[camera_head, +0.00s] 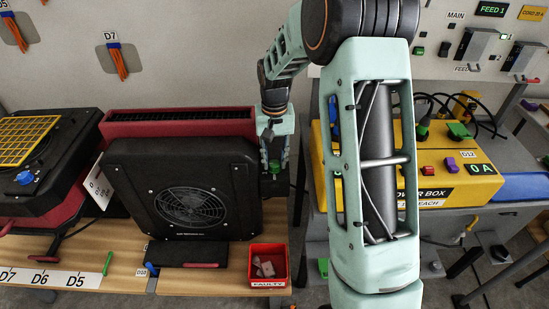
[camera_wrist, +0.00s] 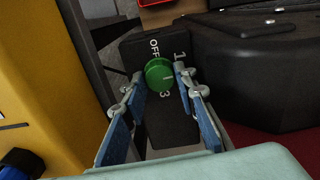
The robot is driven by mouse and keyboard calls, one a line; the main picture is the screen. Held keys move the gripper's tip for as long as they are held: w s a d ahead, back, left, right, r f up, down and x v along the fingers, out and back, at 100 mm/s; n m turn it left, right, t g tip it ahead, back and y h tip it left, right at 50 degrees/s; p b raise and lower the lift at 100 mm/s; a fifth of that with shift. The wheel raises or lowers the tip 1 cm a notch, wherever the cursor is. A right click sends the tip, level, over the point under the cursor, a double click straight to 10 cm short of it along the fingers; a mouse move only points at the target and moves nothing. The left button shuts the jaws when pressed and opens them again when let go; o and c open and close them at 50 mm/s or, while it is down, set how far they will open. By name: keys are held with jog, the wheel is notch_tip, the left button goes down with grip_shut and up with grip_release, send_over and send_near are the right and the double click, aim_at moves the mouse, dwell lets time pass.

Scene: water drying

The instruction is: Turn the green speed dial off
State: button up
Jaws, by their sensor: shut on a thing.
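The green speed dial (camera_wrist: 159,75) sits on a black panel (camera_wrist: 168,130) marked OFF, 1 and 3. My gripper (camera_wrist: 160,84) has one blue-padded finger on each side of the dial and is shut on it. The dial's pointer is too small to read for certain. In the head view my gripper (camera_head: 275,158) reaches down at the right side of the black fan unit (camera_head: 185,190). A small bit of green (camera_head: 275,166) shows between its fingers there, and the rest of the dial is hidden.
The yellow power box (camera_head: 450,190) stands right of my gripper, with cables behind it. A red bin marked FAULTY (camera_head: 269,279) sits at the bench's front edge. A red-sided unit (camera_head: 180,122) stands behind the fan. Only a narrow gap separates fan and power box.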

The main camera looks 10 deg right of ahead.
jog(key=n, duration=0.4)
jog(key=shift+n+p, duration=0.3)
jog(key=shift+p, duration=0.1)
jog(key=n+p, duration=0.1)
jog(key=n, duration=0.3)
jog(key=shift+n, duration=0.3)
jog(key=n+p, duration=0.1)
jog(key=n, duration=0.3)
jog(key=shift+r+n+p, duration=0.1)
jog(key=shift+n+p, duration=0.75)
jog(key=shift+n, duration=1.35)
jog(key=o, duration=1.2)
jog(key=shift+c, duration=0.2)
